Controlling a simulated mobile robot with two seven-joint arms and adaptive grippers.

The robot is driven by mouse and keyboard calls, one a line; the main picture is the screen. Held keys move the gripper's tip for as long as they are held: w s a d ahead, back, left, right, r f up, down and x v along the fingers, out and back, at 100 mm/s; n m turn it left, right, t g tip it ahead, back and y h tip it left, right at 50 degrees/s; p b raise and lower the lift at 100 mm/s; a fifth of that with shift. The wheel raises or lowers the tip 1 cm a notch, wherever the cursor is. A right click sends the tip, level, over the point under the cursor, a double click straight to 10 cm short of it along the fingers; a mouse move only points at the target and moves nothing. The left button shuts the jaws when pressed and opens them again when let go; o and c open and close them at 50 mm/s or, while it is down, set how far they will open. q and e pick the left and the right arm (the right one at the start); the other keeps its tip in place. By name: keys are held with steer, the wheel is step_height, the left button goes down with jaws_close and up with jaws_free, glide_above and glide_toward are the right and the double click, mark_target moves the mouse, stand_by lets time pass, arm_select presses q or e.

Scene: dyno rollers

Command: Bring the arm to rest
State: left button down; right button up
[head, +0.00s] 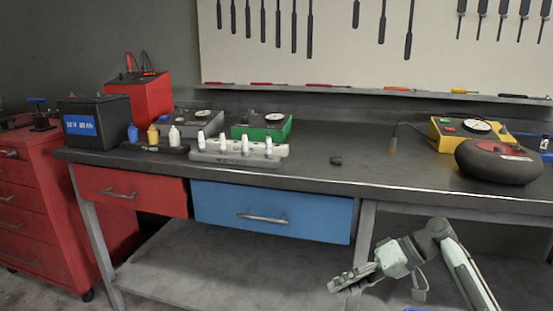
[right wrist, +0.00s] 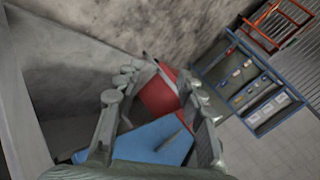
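My right arm (head: 464,265) comes in from the lower right of the head view, bent at a grey joint. My right gripper (head: 352,280) is in front of the workbench, below the bench top and right of the blue drawer (head: 270,212). In the right wrist view its two fingers (right wrist: 163,88) are spread apart with nothing between them. The blue drawer (right wrist: 150,142) and red drawer (right wrist: 160,97) show behind the fingers, apart from them. My left gripper is not in view.
The dark bench top (head: 345,180) carries a black battery (head: 97,126), a white bottle rack (head: 240,158), a green meter (head: 263,127), a yellow meter (head: 450,132) and a round black device (head: 500,163). A small dark piece (head: 336,160) lies mid-bench. A lower shelf (head: 220,260) is bare.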

steer(key=w+d+f+m+t+h, duration=0.2)
steer(key=w+d+f+t+h, duration=0.2)
steer(key=w+d, duration=0.3)
steer(key=w+d+r+t+h, duration=0.3)
steer(key=w+d+h, duration=0.2)
steer(key=d, duration=0.4)
steer(key=w+d+r+t+h, duration=0.25)
steer(key=w+d+h, duration=0.2)
steer(key=d, duration=0.45)
steer(key=s+a+f+g+y, duration=0.15)
steer(key=s+a+f, duration=0.25)
steer(key=s+f, duration=0.85)
steer(key=s+a+f+g, duration=0.35)
steer(key=s+f, duration=0.65)
steer(key=f, duration=0.5)
steer(key=s+a+f+g, duration=0.1)
steer(key=s+f, duration=0.3)
steer(key=s, duration=0.5)
steer(key=s+a+f+g, duration=0.1)
steer(key=s+f, duration=0.3)
steer(key=s, duration=0.5)
steer(key=s+a+f+g, duration=0.1)
steer(key=s+a+f, duration=0.2)
steer(key=s, duration=0.6)
steer(key=shift+a+f+y, duration=0.2)
steer(key=shift+f+y, duration=0.2)
steer(key=shift+f, duration=0.5)
steer(key=shift+w, duration=0.1)
steer(key=shift+c, duration=0.6)
